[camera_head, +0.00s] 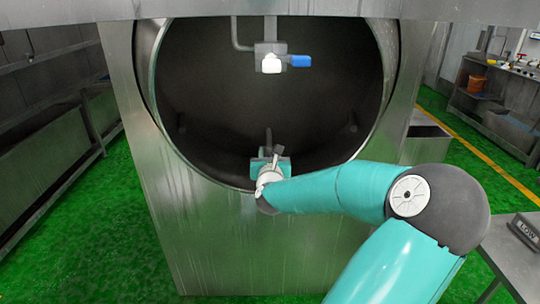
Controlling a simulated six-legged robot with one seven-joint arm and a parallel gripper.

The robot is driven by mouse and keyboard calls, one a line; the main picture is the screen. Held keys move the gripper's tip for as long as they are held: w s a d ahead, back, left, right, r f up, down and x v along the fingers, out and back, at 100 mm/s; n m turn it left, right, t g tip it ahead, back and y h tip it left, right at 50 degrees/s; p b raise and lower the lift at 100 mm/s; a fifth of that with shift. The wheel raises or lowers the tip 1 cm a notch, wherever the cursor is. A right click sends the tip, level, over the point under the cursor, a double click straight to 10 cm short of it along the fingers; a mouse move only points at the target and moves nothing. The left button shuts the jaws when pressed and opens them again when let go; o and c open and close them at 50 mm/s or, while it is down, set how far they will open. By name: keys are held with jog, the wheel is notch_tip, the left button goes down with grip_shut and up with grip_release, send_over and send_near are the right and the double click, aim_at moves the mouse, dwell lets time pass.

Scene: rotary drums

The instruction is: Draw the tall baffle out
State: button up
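A large steel drum (215,75) stands open toward me, with a dark round interior. My gripper (271,160) is at the lower middle of the drum's opening, at the end of my teal arm, pointing into the drum. My wrist hides most of its fingers, so I cannot tell whether they are open or shut. A narrow dark upright piece (268,137) shows just beyond my gripper; it may be the tall baffle, but I cannot tell whether my gripper touches it. Small dark projections show on the drum's inner wall at the right (351,126) and left (182,129).
The steel rim (150,85) surrounds my reach. Racks (60,135) line the left; green floor is clear beside the drum.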

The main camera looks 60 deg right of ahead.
jog(key=shift+w+a+r, duration=0.1)
jog(key=shift+c, duration=0.2)
grip_shut()
